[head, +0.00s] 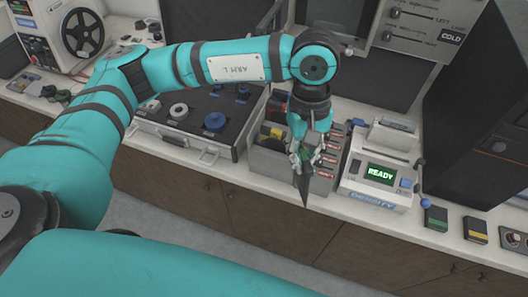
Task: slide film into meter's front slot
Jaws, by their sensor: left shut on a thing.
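My left gripper (304,158) is shut on a dark, thin piece of film (306,188), which hangs below the fingers with its tip pointing down. The gripper and film are in front of a grey open box near the counter's front edge. The white meter (352,190) stands to the right of the film, apart from it, with a lit green READY screen (380,173). I cannot make out its front slot clearly. My right gripper is not in view.
The grey box (265,165) holds several items with red labels. A green-labelled cartridge (436,218) and a yellow-labelled one (475,230) lie right of the meter, near a lever with a blue knob (425,203). An open case (180,142) is to the left.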

